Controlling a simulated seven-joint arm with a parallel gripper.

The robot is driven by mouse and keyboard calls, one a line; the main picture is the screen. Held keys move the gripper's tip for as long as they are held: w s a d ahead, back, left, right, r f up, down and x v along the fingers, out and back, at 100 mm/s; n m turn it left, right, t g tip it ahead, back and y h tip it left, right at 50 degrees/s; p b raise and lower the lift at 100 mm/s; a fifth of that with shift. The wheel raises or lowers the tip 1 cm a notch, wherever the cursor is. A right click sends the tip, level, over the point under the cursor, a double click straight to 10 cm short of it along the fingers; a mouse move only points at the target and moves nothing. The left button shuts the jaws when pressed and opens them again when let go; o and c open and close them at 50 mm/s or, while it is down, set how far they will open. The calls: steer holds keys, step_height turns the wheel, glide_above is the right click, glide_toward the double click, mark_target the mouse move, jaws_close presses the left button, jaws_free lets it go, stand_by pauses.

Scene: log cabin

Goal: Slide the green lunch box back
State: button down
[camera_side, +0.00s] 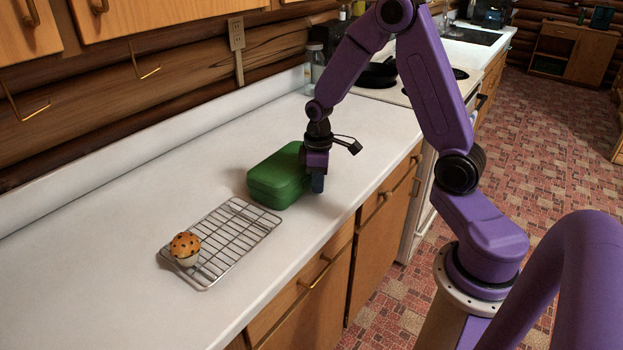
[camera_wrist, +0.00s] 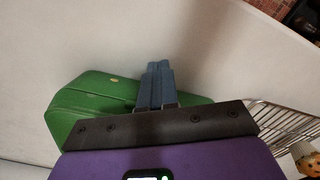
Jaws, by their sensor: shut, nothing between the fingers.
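The green lunch box (camera_side: 277,178) lies on the white countertop, just beyond the wire rack. My gripper (camera_side: 318,184) is low beside its right side in the side view, fingers pointing down near the counter. The fingers are together and hold nothing. In the wrist view the lunch box (camera_wrist: 90,100) shows to the left and behind the gripper (camera_wrist: 158,68), partly hidden by the gripper body. I cannot tell whether the fingers touch the box.
A wire cooling rack (camera_side: 243,227) with a muffin (camera_side: 185,248) on it stands close in front of the box. A stove with a dark pan (camera_side: 376,75) and a glass jar (camera_side: 315,68) are farther back. The counter at the left is clear.

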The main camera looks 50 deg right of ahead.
steer(key=shift+w+a, duration=0.15)
steer(key=shift+w, duration=3.1)
steer(key=shift+s+r, duration=0.25)
steer(key=shift+r, duration=1.25)
steer(key=shift+s+r, duration=0.25)
steer(key=shift+r, duration=1.25)
steer(key=shift+s+r, duration=0.25)
steer(key=shift+r, duration=1.25)
steer(key=shift+s+a, duration=0.15)
steer(key=shift+a, duration=0.1)
steer(key=s+a+r+n, duration=0.2)
steer(key=s+a, duration=0.4)
steer(key=a, duration=0.2)
steer(key=s+a+n, duration=0.2)
steer(key=s, duration=1)
steer(key=s+a+r+n, duration=0.1)
steer(key=s+a+n, duration=0.1)
steer(key=s, duration=0.9)
steer(key=shift+s+a+n, duration=0.3)
steer(key=shift+s+a, duration=0.05)
steer(key=shift+a, duration=0.25)
